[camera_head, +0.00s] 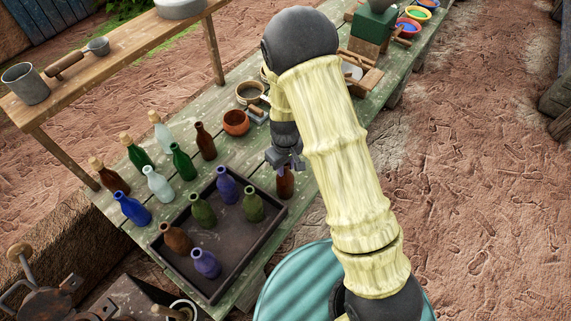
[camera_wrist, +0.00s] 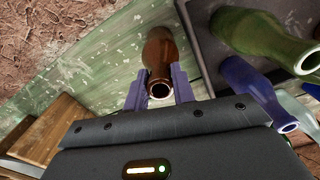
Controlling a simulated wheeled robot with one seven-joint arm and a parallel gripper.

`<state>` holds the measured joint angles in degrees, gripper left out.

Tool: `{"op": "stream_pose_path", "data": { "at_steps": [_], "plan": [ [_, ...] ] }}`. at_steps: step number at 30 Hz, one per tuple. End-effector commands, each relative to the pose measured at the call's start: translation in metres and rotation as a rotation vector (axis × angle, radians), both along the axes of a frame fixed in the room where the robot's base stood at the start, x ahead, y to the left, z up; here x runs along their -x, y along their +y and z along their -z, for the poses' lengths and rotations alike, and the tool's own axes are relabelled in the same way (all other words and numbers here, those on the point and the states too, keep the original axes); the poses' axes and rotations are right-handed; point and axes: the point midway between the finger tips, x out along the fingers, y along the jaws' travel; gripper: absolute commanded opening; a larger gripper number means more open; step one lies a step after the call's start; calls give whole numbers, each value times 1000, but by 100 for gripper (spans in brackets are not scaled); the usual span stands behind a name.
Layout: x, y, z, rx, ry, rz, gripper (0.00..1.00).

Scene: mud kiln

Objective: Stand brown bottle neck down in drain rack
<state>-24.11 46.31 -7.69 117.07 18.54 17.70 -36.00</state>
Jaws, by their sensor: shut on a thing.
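My gripper (camera_head: 287,160) points down over the green table and is shut on the neck of a brown bottle (camera_head: 285,184). The bottle is neck up, just right of the dark tray and near the table's front edge. In the wrist view, the bottle's (camera_wrist: 161,48) open mouth faces the camera between the two fingers of my gripper (camera_wrist: 160,90). I cannot tell whether its base touches the table. I cannot clearly make out a drain rack; wooden pieces (camera_head: 368,80) lie farther along the table, partly behind my arm.
The dark tray (camera_head: 271,231) holds several purple, green and brown bottles, neck up. More bottles stand behind it, including a brown one (camera_head: 205,142). An orange bowl (camera_head: 236,123) and sieve (camera_head: 249,93) lie beyond. A raised wooden shelf (camera_head: 120,75) runs along the back.

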Motion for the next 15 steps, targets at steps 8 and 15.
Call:
{"op": "stream_pose_path", "data": {
  "at_steps": [8,15],
  "plan": [
    [0,0,3,0,0,0,27],
    [0,0,2,0,0,0,47]
  ]
}}
